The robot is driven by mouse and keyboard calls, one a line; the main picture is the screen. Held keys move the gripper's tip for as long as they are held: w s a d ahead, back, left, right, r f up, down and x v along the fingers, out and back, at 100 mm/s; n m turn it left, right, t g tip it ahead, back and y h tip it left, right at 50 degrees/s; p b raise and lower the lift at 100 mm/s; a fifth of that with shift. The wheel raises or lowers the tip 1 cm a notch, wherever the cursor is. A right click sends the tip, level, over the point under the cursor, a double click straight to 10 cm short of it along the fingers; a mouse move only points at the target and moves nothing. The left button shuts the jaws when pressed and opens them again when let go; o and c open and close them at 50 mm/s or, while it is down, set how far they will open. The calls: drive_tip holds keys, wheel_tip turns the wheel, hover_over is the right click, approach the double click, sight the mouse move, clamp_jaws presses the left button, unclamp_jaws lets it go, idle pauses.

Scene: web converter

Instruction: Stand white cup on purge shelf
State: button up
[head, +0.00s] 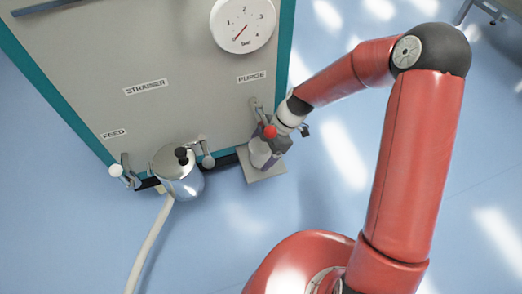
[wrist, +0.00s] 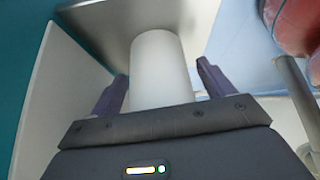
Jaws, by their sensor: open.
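The white cup (head: 260,153) stands upright on the small grey purge shelf (head: 267,176), below the PURGE label at the foot of the machine. In the wrist view the cup (wrist: 160,55) looks like a plain white cylinder, with its far end against the grey shelf plate (wrist: 98,18). My gripper (wrist: 162,70) is open, with one dark finger on each side of the cup and a visible gap beside it. In the head view my gripper (head: 272,146) partly covers the cup.
The purge valve's red knob (head: 270,131) is close above my gripper; a red ball (wrist: 290,25) is also at right in the wrist view. A metal strainer pot (head: 177,175) and white hose (head: 147,245) are to the left. The blue floor is clear.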

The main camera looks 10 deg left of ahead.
drive_tip(key=d+r+m+t+h+p, duration=0.1)
drive_tip(key=d+r+m, duration=0.2)
drive_tip(key=d+r, duration=0.45)
drive_tip(key=d+r+m+t+h+p, duration=0.1)
drive_tip(key=d+r+m+t+h, duration=0.3)
drive_tip(key=r, duration=0.6)
drive_tip(key=s+d+r+m+t, duration=0.4)
drive_tip(key=s+d+r+m, duration=0.8)
drive_tip(key=m, duration=0.6)
drive_tip(key=s+d, duration=0.2)
drive_tip(key=shift+s+d+r, duration=0.25)
drive_tip(key=shift+s+r, duration=0.1)
drive_tip(key=shift+s, duration=0.05)
